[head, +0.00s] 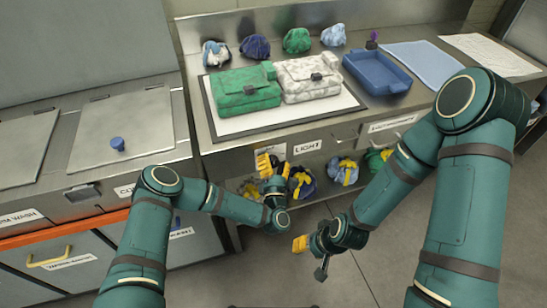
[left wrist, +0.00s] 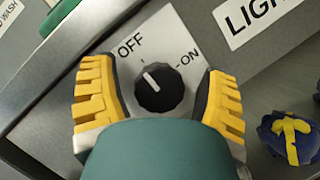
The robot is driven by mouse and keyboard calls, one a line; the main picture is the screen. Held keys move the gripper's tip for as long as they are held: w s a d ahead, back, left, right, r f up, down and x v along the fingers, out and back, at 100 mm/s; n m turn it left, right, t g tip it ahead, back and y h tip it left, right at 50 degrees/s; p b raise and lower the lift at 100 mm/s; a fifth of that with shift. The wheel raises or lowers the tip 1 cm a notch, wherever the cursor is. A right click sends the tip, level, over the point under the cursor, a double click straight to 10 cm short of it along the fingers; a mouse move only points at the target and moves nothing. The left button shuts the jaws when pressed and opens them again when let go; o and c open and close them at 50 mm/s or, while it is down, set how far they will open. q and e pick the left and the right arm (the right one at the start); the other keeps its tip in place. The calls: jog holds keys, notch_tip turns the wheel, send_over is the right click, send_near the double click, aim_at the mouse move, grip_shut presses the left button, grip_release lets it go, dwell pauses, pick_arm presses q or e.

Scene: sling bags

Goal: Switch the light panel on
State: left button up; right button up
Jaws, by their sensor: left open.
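A black knob (left wrist: 158,88) sits on a white plate marked OFF and ON in the left wrist view. Its white pointer line is aimed up and left, toward OFF. My left gripper (head: 273,166) is at the counter front, below and left of the LIGHT label (head: 308,146). In the left wrist view its yellow fingers (left wrist: 160,100) are open, one on each side of the knob, with gaps to it. The white light panel (head: 238,128), dark-framed, lies on the counter under two bags. My right gripper (head: 300,244) hangs low over the floor; its finger opening is unclear.
A green bag (head: 245,90) and a white patterned bag (head: 309,78) lie on the panel. A blue tray (head: 377,73) stands to their right. Several bundled bags sit on the shelf below, close to my left gripper. The floor at front right is clear.

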pick_arm(q)
jog(key=c, duration=1.2)
jog(key=shift+r+m, duration=0.1)
jog(key=shift+m, duration=0.2)
jog(key=m+h+p, duration=0.1)
jog(key=m, duration=0.1)
jog(key=m+g, duration=0.1)
jog(key=m, duration=0.2)
jog(key=shift+g+h+p, duration=0.3)
jog(key=shift+h+p, duration=0.1)
jog(key=m+g+p, duration=0.2)
jog(key=m, duration=0.3)
jog(key=shift+p, duration=0.3)
jog(key=m+g+p, duration=0.1)
jog(key=m, duration=0.2)
jog(key=shift+d+p, duration=0.1)
jog(key=shift+p, duration=0.25)
jog(key=shift+f+m+g+y+p, duration=0.2)
jog(key=shift+m+g+y+p, duration=0.55)
jog(key=shift+m, duration=0.85)
